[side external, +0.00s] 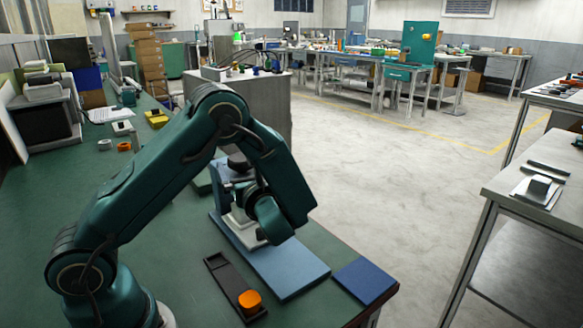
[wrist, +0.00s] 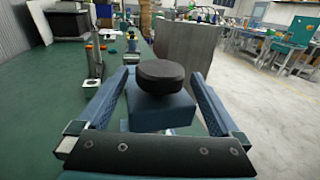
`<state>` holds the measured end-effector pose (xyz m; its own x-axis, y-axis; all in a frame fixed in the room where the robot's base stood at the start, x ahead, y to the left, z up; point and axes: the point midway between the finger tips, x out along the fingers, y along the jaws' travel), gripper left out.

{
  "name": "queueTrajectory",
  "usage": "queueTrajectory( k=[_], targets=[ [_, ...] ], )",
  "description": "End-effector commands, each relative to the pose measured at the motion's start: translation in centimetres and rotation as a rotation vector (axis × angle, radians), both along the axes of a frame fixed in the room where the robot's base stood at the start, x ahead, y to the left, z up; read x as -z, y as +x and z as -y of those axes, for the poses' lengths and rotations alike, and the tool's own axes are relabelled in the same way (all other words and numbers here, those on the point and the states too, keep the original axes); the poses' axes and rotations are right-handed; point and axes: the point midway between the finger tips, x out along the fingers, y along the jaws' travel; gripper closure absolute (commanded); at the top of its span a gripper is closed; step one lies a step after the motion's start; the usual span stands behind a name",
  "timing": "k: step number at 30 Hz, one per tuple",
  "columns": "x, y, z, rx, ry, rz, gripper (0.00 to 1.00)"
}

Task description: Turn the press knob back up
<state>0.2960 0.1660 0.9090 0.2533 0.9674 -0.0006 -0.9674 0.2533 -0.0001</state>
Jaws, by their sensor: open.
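The press knob (wrist: 160,76) is a round black disc on top of the press's blue block (wrist: 160,112) in the wrist view. My gripper (wrist: 159,80) is open, with one blue finger on each side of the knob and block. Gaps show between the fingers and the knob, so I see no grip on it. In the side view the press (side external: 236,222) stands on a light blue base plate (side external: 290,272), mostly hidden behind my arm. The dark knob (side external: 238,161) shows near my wrist there, but my fingers are hard to make out.
A dark narrow tray (side external: 224,272) with an orange piece (side external: 250,300) lies in front of the press. A dark blue mat (side external: 365,279) lies at the bench's right corner. A slim metal stand (wrist: 95,62) rises to the left in the wrist view.

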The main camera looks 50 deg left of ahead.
Motion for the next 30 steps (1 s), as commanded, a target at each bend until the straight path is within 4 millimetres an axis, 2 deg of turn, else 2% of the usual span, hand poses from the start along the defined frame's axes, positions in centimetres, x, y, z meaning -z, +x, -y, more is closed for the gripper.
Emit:
queueTrajectory(
  k=[10, 20, 21, 26, 27, 28, 30],
  targets=[
    [0.0, 0.9, -3.9, -0.004, 0.000, 0.001, 0.00],
    [0.0, 1.2, -4.5, 0.000, 0.001, 0.000, 0.00],
    [0.0, 1.2, -4.5, 0.000, 0.001, 0.000, 0.04],
    [0.0, 1.2, -4.5, 0.000, 0.001, 0.000, 0.65],
    [0.0, 1.2, -4.5, 0.000, 0.001, 0.000, 0.80],
    [0.0, 1.2, -4.5, 0.000, 0.001, 0.000, 0.85],
    [0.0, 1.2, -4.5, -0.002, 0.001, 0.000, 0.85]
  ],
)
